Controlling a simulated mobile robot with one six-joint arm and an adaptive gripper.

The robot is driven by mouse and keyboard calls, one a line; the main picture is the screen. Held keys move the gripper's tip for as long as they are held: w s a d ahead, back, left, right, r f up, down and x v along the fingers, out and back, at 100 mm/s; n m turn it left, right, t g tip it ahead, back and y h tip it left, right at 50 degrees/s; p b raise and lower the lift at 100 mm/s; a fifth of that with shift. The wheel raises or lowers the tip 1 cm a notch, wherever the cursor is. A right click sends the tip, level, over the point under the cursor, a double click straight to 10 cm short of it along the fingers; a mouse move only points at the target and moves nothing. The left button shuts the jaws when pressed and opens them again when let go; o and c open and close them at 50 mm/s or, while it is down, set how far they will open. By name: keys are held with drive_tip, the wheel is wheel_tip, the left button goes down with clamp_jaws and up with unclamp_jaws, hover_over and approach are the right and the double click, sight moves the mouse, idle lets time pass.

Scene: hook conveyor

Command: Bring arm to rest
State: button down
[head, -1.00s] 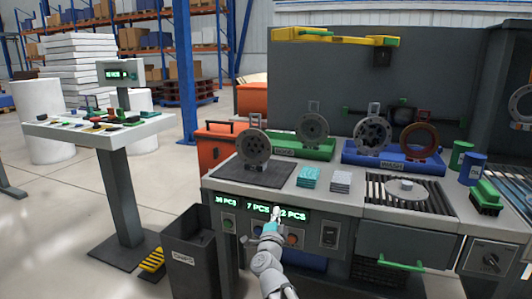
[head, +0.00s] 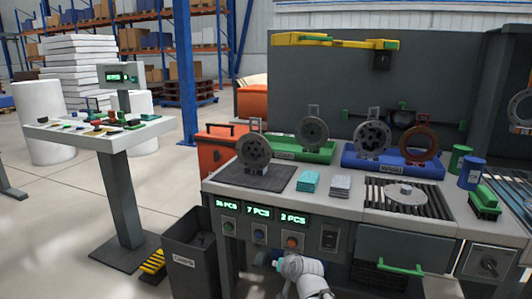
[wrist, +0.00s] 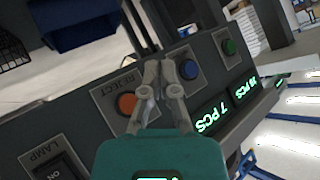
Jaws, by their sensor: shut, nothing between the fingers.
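My gripper (wrist: 168,72) shows in the wrist view with its two grey fingers close together and nothing between them. Its fingertips appear in front of the button panel, between the orange button (wrist: 127,104) and the blue button (wrist: 188,69); I cannot tell how far off the panel they are. In the head view my arm (head: 303,274) is low at the front of the workbench (head: 340,203), below the orange button (head: 292,242). The fingers are hard to make out there.
The panel also has a green button (wrist: 229,47) and a lamp switch (wrist: 50,170). A drawer with a green handle (head: 400,268) is to the right. A dark bin (head: 190,250) stands at the left. Discs on stands and trays fill the bench top.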

drive_tip(key=s+d+f+n+g+h+p, duration=0.1)
drive_tip(key=s+d+f+g+h, duration=0.15)
drive_tip(key=s+d+g, duration=0.4)
drive_tip(key=s+d+f+g+h+p, duration=0.1)
drive_tip(key=s+d+f+g+h, duration=0.2)
drive_tip(key=s+d, duration=0.5)
wheel_tip(320, 180, up, 37)
drive_tip(key=s+a+p, duration=0.1)
drive_tip(key=p, duration=3.6)
drive_tip(key=shift+y, duration=0.35)
